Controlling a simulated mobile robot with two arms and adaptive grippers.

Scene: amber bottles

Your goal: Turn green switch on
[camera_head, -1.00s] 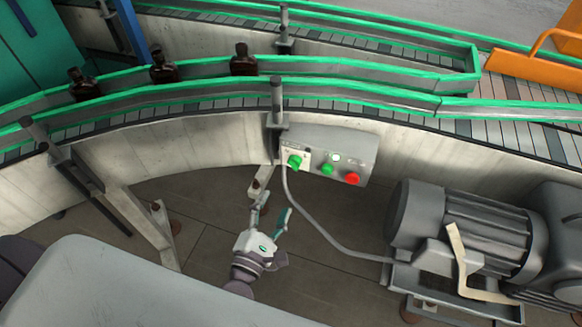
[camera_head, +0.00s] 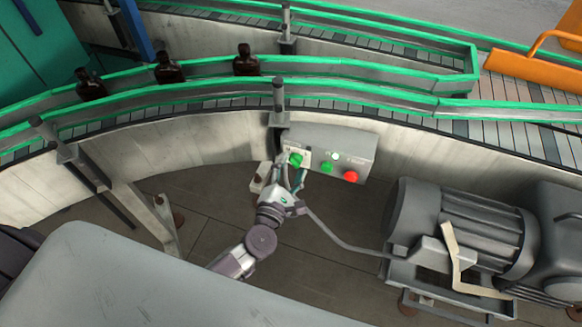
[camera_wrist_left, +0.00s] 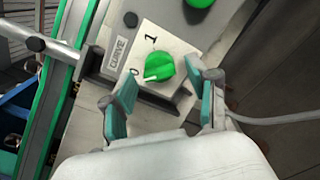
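The green switch (camera_head: 296,160) is a rotary knob on a white plate at the left end of a grey control box (camera_head: 362,150). In the left wrist view the switch (camera_wrist_left: 160,67) has its pale mark turned toward the "0"; a "1" is printed on the other side, and the plate reads "CURVE". My left gripper (camera_head: 292,177) is just below the switch. In the left wrist view its teal-padded fingers (camera_wrist_left: 170,88) are open, one on each side of the knob, with nothing held between them. Contact with the knob cannot be told. My right gripper is not in view.
A green button (camera_head: 327,168), a white button (camera_head: 337,156) and a red button (camera_head: 351,177) sit to the right on the box. A grey motor (camera_head: 460,225) stands at lower right. Amber bottles (camera_head: 168,68) stand on the conveyor (camera_head: 230,101) above.

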